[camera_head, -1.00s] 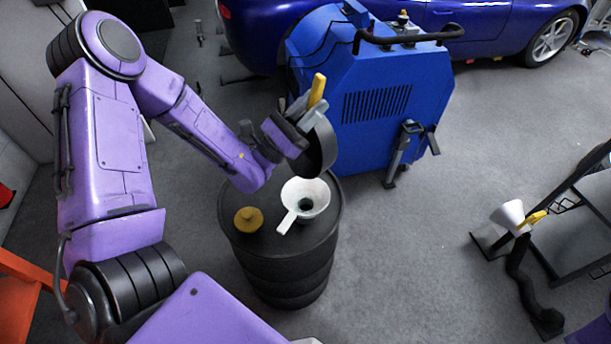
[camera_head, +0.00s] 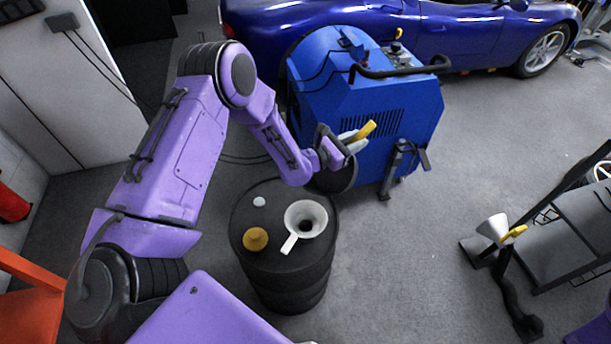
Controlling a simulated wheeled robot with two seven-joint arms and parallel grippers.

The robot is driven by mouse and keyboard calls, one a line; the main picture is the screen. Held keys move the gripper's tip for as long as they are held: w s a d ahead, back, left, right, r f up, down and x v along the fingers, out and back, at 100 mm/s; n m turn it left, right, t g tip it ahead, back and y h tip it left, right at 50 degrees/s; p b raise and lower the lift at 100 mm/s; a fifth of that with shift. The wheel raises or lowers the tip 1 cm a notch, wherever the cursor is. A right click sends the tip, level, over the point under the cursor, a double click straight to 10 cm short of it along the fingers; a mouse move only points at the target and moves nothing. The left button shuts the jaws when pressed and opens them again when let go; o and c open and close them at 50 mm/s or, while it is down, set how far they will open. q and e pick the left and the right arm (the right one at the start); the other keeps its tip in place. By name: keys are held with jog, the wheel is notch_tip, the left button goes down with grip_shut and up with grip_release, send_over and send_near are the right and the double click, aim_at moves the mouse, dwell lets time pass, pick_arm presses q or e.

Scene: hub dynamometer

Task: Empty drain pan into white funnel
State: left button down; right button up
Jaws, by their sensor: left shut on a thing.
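The black drain pan (camera_head: 336,180) hangs tilted, nearly on edge, at the far right side of the black drum. My left gripper (camera_head: 346,147) is shut on the pan, above it; a pale grey piece with a yellow end (camera_head: 366,130) sticks out at the jaws. The pan's inside is hidden from here, and I see no liquid. The white funnel (camera_head: 306,217) stands mouth up on the drum top, its handle pointing down-left. The pan is behind and to the right of the funnel, not over its mouth. My right gripper is out of view.
The black drum (camera_head: 290,270) carries a yellow-brown cap (camera_head: 255,239) and a small white piece (camera_head: 259,202). A blue machine (camera_head: 370,95) stands close behind the pan. A dark stand with a white cone (camera_head: 493,227) is at right. Floor between is clear.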

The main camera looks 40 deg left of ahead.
pick_arm(q)
jog(key=w+d+f+g+y+b, duration=0.1)
jog(key=w+d+f+g+b, duration=0.1)
jog(key=f, duration=0.4)
jog(key=w+d+f+g+y+b, duration=0.1)
jog(key=w+d+f+g+b, duration=0.2)
jog(key=w+f+b, duration=0.1)
jog(key=w+d+f+n+g+y+b, duration=0.1)
jog(key=w+d+f+g+b, duration=0.2)
jog(key=f+b, duration=0.2)
jog(key=shift+w+f, duration=0.4)
jog(key=shift+f, duration=1.4)
